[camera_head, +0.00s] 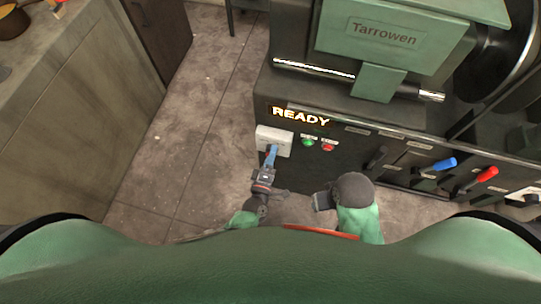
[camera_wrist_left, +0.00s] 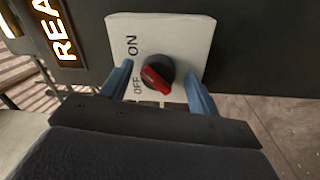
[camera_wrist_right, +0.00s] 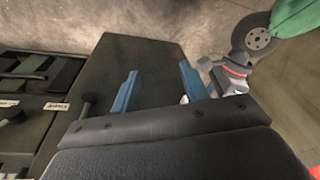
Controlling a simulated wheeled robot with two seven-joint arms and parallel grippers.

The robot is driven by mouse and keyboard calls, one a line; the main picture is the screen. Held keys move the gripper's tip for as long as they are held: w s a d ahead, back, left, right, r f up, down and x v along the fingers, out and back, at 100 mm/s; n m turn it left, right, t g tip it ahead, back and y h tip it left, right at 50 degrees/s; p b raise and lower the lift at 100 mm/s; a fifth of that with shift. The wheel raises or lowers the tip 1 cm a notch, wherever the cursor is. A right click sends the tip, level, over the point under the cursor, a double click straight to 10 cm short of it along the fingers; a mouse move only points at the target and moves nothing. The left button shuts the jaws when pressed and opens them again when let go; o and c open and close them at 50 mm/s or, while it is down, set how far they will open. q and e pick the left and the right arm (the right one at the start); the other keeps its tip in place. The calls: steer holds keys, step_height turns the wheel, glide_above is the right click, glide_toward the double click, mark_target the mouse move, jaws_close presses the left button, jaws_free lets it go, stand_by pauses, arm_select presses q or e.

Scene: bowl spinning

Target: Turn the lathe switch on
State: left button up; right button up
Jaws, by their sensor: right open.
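The lathe switch is a round black knob with a red grip bar (camera_wrist_left: 156,76) on a pale plate (camera_head: 285,141) at the lathe front. ON and OFF labels show beside the knob in the left wrist view. The red bar lies slantwise; I cannot tell which label it marks. My left gripper (camera_head: 271,153) is at the plate and hides the knob in the head view. Its blue fingers (camera_wrist_left: 163,80) are open, one on either side of the knob, with gaps visible. My right gripper (camera_wrist_right: 158,78) is open and empty; in the head view it is below the lathe front.
A lit READY sign (camera_head: 300,117) is above the plate. Green (camera_head: 308,140) and red (camera_head: 327,147) buttons are to its right. Blue (camera_head: 444,164) and red (camera_head: 486,174) levers stick out farther right. A counter (camera_head: 90,100) stands at left, with clear floor between.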

arm_select(q)
steer(key=b+v, duration=0.2)
steer(key=v, duration=0.5)
steer(key=shift+s, duration=0.35)
arm_select(e)
steer(key=shift+t+y, duration=0.3)
steer(key=shift+y, duration=0.1)
steer(key=a+f, duration=0.1)
steer(key=w+a+f, duration=0.1)
steer(key=f, duration=0.1)
steer(key=shift+w+a+f, duration=0.1)
steer(key=shift+a, duration=0.05)
arm_select(q)
steer(key=shift+a, duration=0.1)
arm_select(e)
steer(key=shift+a, duration=0.2)
